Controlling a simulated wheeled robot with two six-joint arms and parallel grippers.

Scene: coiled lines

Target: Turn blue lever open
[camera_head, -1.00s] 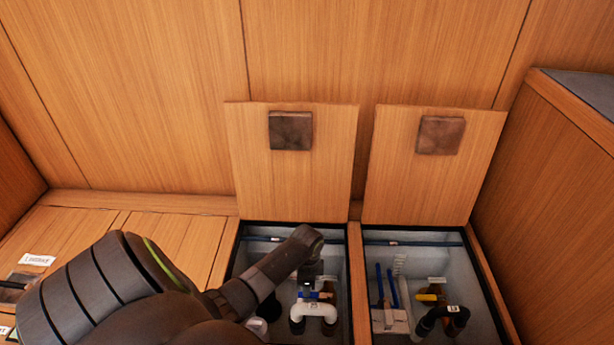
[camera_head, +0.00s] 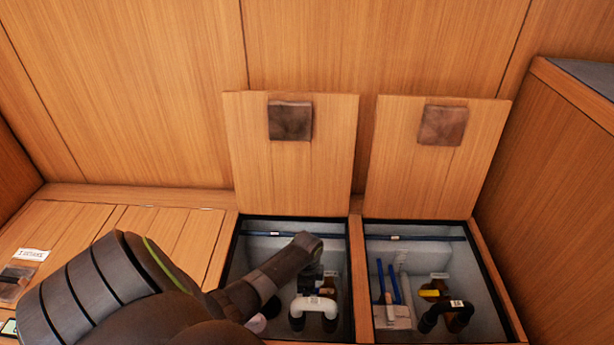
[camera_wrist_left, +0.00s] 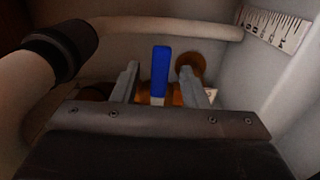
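The blue lever (camera_wrist_left: 160,72) stands upright in the left wrist view, between the two fingers of my left gripper (camera_wrist_left: 159,82). A gap shows on each side of it, so the fingers are open around it and apart from it. In the head view my left arm reaches into the left open compartment (camera_head: 235,262). There my wrist hides most of the lever and the fingers. A white pipe elbow (camera_head: 314,305) with dark ends sits in front of my wrist. My right gripper is not in view.
The right compartment (camera_head: 482,270) holds two blue handles (camera_head: 387,280), a yellow handle (camera_head: 430,293) and a black pipe elbow (camera_head: 445,312). Two wooden lids (camera_head: 290,180) (camera_head: 425,180) stand open behind. In the wrist view, a white pipe with a black collar (camera_wrist_left: 58,52) lies close on the left.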

